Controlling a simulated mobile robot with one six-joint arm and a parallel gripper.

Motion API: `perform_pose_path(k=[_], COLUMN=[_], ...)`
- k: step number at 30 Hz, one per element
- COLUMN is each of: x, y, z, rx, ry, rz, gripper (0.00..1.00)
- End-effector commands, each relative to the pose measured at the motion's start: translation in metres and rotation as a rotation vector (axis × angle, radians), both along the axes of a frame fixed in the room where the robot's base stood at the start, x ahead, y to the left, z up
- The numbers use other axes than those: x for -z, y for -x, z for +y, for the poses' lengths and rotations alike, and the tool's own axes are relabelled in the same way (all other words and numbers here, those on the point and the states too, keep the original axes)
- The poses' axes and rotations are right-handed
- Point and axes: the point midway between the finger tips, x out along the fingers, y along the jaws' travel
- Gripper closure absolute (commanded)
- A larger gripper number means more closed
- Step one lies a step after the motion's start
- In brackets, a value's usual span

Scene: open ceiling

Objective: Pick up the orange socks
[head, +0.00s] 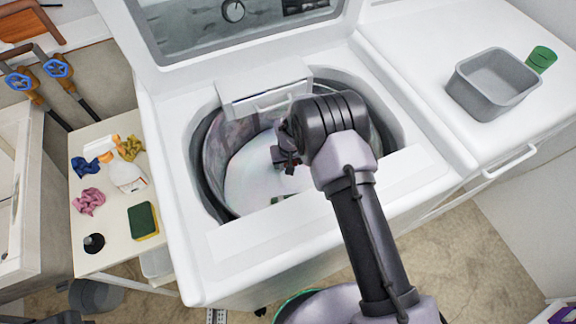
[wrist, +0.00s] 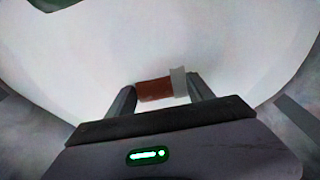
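A small reddish-orange bundle with a pale band at its right end, which looks like the orange socks (wrist: 155,90), lies on the white drum floor in the wrist view. My gripper (wrist: 160,92) has its two fingers apart, one on each side of the bundle. I cannot tell whether either finger touches it. In the head view my gripper (head: 287,158) is down inside the open top-loading washer (head: 180,210), and the socks cannot be made out there behind my arm.
The washer's lid (head: 240,25) stands open, and the drum wall (head: 222,150) surrounds my gripper. A side table (head: 110,235) at left holds coloured cloths, a white bottle (head: 128,175) and a sponge (head: 143,221). A grey bin (head: 492,82) stands on the right-hand appliance.

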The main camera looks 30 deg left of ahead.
Motion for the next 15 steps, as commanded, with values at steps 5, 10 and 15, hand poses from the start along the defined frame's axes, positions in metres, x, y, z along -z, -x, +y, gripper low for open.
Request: perform_pose_path(k=[5,10,15], x=[0.000,0.000,-0.011], y=[0.000,0.000,0.000], z=[0.000,0.000,0.000], rx=[0.000,0.000,0.000], ry=[0.000,0.000,-0.001], rz=[0.000,0.000,-0.001], gripper=[0.77,0.90,0.91])
